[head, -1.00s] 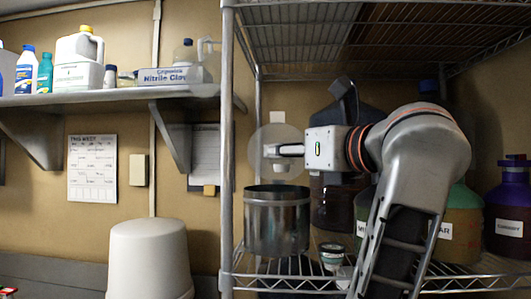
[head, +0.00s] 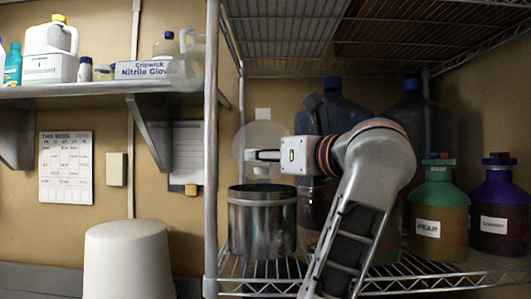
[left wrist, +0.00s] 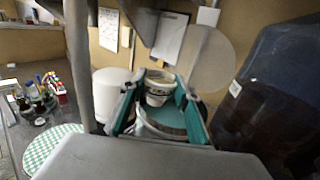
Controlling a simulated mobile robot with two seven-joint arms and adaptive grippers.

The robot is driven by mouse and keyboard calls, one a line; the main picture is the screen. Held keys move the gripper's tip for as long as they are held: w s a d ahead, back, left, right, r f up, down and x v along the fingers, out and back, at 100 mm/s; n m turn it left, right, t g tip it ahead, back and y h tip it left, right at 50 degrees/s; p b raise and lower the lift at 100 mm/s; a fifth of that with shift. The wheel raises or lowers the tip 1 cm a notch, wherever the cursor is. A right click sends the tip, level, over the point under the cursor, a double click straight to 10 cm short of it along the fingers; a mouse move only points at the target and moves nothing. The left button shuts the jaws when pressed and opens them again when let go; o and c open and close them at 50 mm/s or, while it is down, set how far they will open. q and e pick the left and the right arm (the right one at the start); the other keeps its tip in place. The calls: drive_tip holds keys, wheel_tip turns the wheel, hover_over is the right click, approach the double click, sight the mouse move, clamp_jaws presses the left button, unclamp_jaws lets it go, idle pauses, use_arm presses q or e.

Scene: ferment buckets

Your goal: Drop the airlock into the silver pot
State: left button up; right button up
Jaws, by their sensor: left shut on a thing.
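The silver pot (head: 262,228) stands upright on the wire shelf, its open top facing up. My left gripper (head: 262,156) is just above the pot's opening, pointing left. It is shut on the airlock (head: 261,171), a small pale piece hanging under the fingertips, apart from the pot's rim. In the left wrist view the teal fingers of my left gripper (left wrist: 160,95) hold the airlock (left wrist: 158,84), which looks like a small cup with a white rim. The round rim of the pot (left wrist: 150,131) shows below it. My right gripper is not in view.
A wire rack post (head: 211,150) stands left of the pot. Large dark jugs (head: 345,112) are behind my arm. A green-topped pear jug (head: 432,215) and a purple jug (head: 500,210) stand at right. A white bin (head: 127,260) stands left of the rack.

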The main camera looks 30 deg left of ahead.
sight(266, 167)
use_arm(q)
drive_tip(key=shift+w+a+f+b, duration=0.1)
drive_tip(key=shift+w+a+f, duration=0.35)
drive_tip(key=shift+w, duration=0.2)
drive_tip(key=shift+w+a+f+b, duration=0.1)
drive_tip(key=shift+w+a+f, duration=0.25)
drive_tip(key=shift+w+f, duration=0.25)
drive_tip(key=shift+w+a+f+b, duration=0.1)
drive_tip(key=shift+w+a+f, duration=0.3)
drive_tip(key=shift+w, duration=0.3)
drive_tip(key=o, duration=1)
drive_tip(key=shift+r, duration=0.1)
drive_tip(key=shift+o, duration=0.2)
drive_tip(key=o, duration=0.8)
drive_tip(key=shift+c, duration=0.2)
